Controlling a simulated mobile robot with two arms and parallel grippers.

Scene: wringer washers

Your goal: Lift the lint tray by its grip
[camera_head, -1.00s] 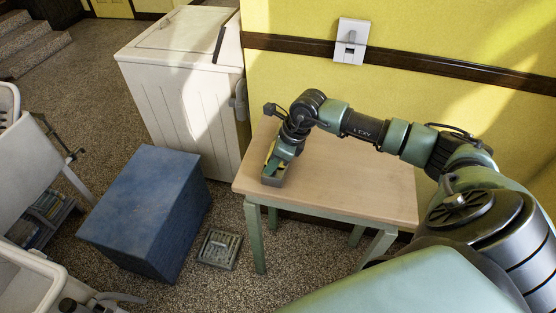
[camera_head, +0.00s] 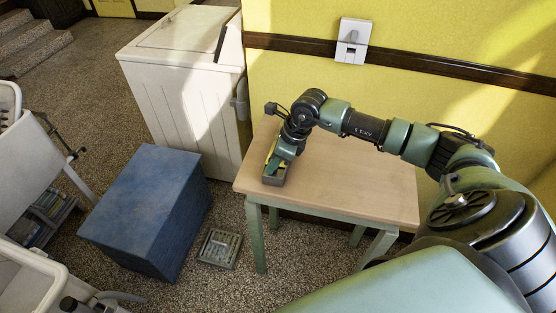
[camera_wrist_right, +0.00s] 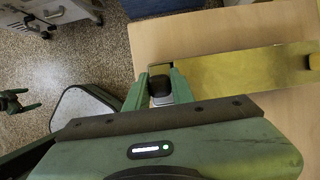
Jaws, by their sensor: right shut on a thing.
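My right gripper (camera_head: 276,163) points down at the tray. In the right wrist view its fingers (camera_wrist_right: 160,88) are shut on a dark grip at the tray's near end. The fingers hide part of the grip. A small dark green shape (camera_wrist_right: 15,100) at the left of that view may be my left gripper; its jaws are unclear.
The table (camera_head: 350,185) is otherwise bare. A blue box (camera_head: 140,205) and a small slatted floor grate (camera_head: 220,248) lie left of it. A white washer (camera_head: 190,90) stands behind, against the yellow wall. White tubs (camera_head: 25,285) fill the left edge.

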